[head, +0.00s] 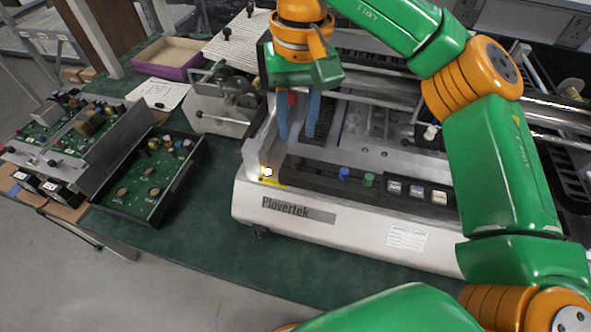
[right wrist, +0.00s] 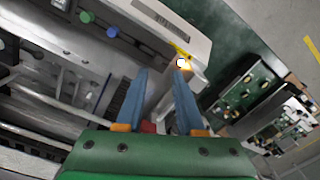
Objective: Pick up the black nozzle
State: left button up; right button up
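A small black upright piece (head: 227,33) stands on the white ribbed rack (head: 238,48) at the top of the head view, and a similar one (head: 250,8) stands behind it. They look like black nozzles, but they are too small to be sure. My right gripper (head: 297,122) hangs over the left part of the Plovertek machine, right of and nearer than the rack. Its blue fingers are apart with nothing visibly held; they also show apart in the right wrist view (right wrist: 159,85). I cannot make out a nozzle in the wrist view. My left gripper is not visible.
The white Plovertek machine (head: 340,222) fills the middle and right. A lit spot (head: 267,171) shows at its left corner. An open circuit-board box (head: 150,180) and other electronics stand left. A purple-edged tray (head: 168,58) is behind. The green table's front strip (head: 215,235) is clear.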

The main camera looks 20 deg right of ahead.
aim_at(296, 161)
jog(key=shift+f+b, duration=0.35)
jog(key=shift+f, duration=0.55)
jog(key=f, duration=0.2)
jog(key=f+p, duration=0.1)
jog(key=f, duration=0.4)
jog(key=shift+w+d, duration=0.1)
jog(key=shift+w, duration=0.2)
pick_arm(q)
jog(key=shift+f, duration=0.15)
pick_arm(e)
jog(key=shift+r, duration=0.1)
grip_shut()
